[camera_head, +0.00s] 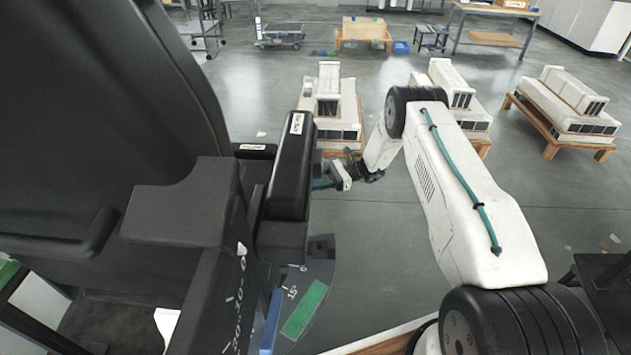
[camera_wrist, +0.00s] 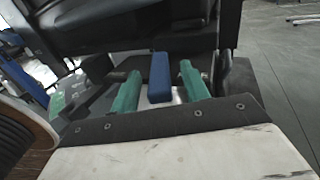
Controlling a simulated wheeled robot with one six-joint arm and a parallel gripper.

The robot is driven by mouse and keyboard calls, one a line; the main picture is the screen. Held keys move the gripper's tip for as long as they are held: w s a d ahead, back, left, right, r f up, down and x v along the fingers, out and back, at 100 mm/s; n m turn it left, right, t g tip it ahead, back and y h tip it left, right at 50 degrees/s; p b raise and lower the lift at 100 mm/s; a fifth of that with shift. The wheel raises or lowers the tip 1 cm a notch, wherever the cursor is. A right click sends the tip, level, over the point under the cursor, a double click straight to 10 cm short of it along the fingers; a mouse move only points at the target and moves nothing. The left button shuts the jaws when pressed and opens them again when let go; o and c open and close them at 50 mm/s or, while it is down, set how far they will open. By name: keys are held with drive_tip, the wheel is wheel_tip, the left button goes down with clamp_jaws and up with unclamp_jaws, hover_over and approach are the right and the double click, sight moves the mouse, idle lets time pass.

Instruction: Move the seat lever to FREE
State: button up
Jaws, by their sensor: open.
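In the head view my gripper (camera_head: 328,183) is beside the black armrest (camera_head: 291,165) of a seat, on its right side. One teal fingertip shows, partly covered by the armrest. In the wrist view my gripper (camera_wrist: 160,87) is open, with one green finger on each side of a blue bar (camera_wrist: 160,78). The bar looks like the seat lever's handle. It appears closer to the right finger, and I cannot tell whether either finger touches it. No FREE marking is readable. The black seat (camera_head: 100,120) fills the left of the head view.
A dial plate with angle marks, a blue strip (camera_head: 271,322) and a green patch (camera_head: 305,310) lies below the armrest. Pallets with white boxed units (camera_head: 328,100) stand behind my arm. Grey floor (camera_head: 375,230) is clear right of the armrest.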

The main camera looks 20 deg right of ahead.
drive_tip(key=d, duration=0.7)
drive_tip(key=shift+d, duration=0.2)
drive_tip(key=shift+w, duration=0.1)
idle(0.3)
drive_tip(key=s+a+f+n+g+h, duration=0.1)
drive_tip(key=s+f+n+g+h, duration=0.1)
drive_tip(key=s, duration=0.4)
drive_tip(key=s+a+r+n+g+h, duration=0.1)
drive_tip(key=s+r+n+h, duration=0.3)
drive_tip(key=r, duration=0.5)
drive_tip(key=s+r+n+g+h, duration=0.1)
drive_tip(key=s+r+n+h, duration=0.15)
drive_tip(key=s+r, duration=0.5)
drive_tip(key=s+a+r+n+g+h, duration=0.1)
drive_tip(key=s+r+n+h, duration=0.3)
drive_tip(key=r, duration=0.6)
drive_tip(key=s+r+n+t+h, duration=0.1)
drive_tip(key=s+r+t, duration=0.1)
drive_tip(key=s+r, duration=0.3)
drive_tip(key=s+a+r+n+t+h, duration=0.1)
drive_tip(key=s+r, duration=0.4)
drive_tip(key=s, duration=0.6)
drive_tip(key=s+r+n+t+h, duration=0.3)
drive_tip(key=s+r+t, duration=0.1)
drive_tip(key=s, duration=0.4)
drive_tip(key=shift+s+a+r, duration=0.25)
drive_tip(key=shift+s+r, duration=0.1)
drive_tip(key=shift+r, duration=0.1)
